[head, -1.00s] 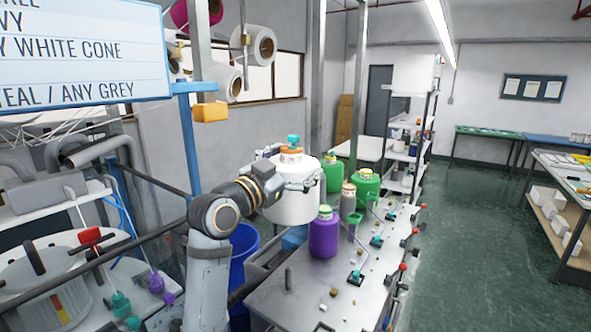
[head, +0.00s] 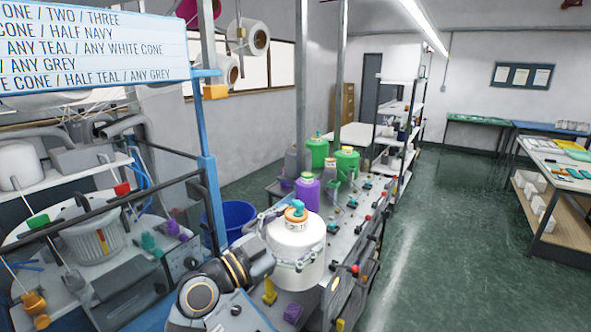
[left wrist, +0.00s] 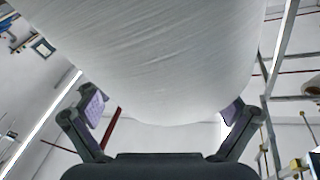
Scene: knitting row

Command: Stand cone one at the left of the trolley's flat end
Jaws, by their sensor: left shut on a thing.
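A large white cone (head: 296,242) with an orange and teal top is held upright by my left gripper (head: 290,262), whose fingers close around its sides. In the left wrist view the white cone (left wrist: 165,50) fills the upper middle, between the two fingers of the gripper (left wrist: 163,112). The long grey trolley (head: 343,232) runs away behind and right of the cone. On it stand a purple cone (head: 307,193), green cones (head: 347,161) and grey cones. The held cone hides part of the near trolley top; whether its base touches anything cannot be told. My right gripper is out of view.
A blue bin (head: 233,217) stands left of the trolley. A machine with a white drum (head: 88,240) and a blue post (head: 214,185) are at the left. A lettered sign (head: 85,48) hangs above. Open green floor (head: 430,250) lies right of the trolley.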

